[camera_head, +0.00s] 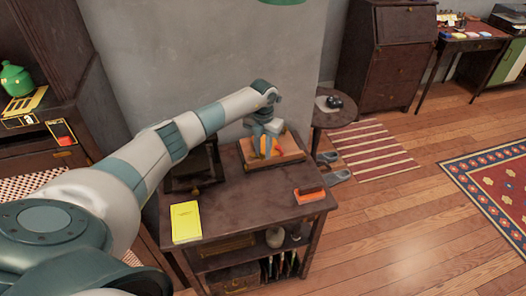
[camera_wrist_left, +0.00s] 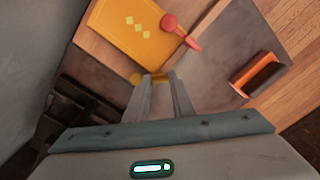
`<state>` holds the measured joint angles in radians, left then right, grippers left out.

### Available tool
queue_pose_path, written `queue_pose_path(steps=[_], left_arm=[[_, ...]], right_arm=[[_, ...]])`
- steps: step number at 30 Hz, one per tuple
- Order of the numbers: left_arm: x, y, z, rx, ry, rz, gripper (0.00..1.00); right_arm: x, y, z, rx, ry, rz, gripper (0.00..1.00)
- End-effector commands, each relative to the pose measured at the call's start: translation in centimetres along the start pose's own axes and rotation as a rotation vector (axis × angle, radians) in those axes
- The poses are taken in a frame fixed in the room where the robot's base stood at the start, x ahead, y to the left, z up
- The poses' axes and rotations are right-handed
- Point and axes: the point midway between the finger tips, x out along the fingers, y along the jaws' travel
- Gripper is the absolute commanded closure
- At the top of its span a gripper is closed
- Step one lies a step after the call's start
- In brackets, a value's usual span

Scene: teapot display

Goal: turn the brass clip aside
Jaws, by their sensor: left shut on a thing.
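My left gripper (camera_head: 262,150) reaches down over a wooden board (camera_head: 292,157) on the dark cabinet. In the left wrist view the fingertips (camera_wrist_left: 162,82) are close together on a small brass piece, seemingly the brass clip (camera_wrist_left: 158,75), at the board's edge. A yellowish round bit (camera_wrist_left: 136,79) shows just left of the fingertips. Beyond them a flat orange piece with yellow diamonds (camera_wrist_left: 130,28) lies on the board, beside a red round-headed piece (camera_wrist_left: 169,22). The fingers hide most of the clip, so its turn is unclear. My right gripper is not in view.
A yellow book (camera_head: 186,222) lies at the cabinet top's front left. An orange block with a dark top (camera_head: 309,195) sits at the right, also in the left wrist view (camera_wrist_left: 258,74). A dark framed object (camera_head: 192,168) stands at the left. The front middle is clear.

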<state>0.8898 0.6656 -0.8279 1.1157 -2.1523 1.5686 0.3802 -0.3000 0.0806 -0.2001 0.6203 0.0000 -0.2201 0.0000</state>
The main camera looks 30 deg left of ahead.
Motion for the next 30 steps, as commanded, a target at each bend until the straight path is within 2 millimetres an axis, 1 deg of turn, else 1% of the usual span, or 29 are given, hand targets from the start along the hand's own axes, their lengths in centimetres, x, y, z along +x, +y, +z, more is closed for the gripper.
queue_pose_path(steps=[12, 18, 24, 30], left_arm=[[-0.12, 0.02, 0.04, -0.393, -0.001, 0.0, 1.0], [-0.13, 0.04, 0.06, -0.561, -0.002, 0.001, 1.0], [-0.14, 0.06, 0.07, -0.679, -0.002, 0.001, 1.0], [-0.13, 0.06, 0.08, -0.739, -0.002, 0.0, 1.0]], right_arm=[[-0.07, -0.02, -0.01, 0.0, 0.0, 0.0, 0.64], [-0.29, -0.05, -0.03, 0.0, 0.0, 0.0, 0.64], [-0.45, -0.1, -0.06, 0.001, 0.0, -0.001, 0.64], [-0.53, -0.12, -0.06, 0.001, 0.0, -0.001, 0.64]])
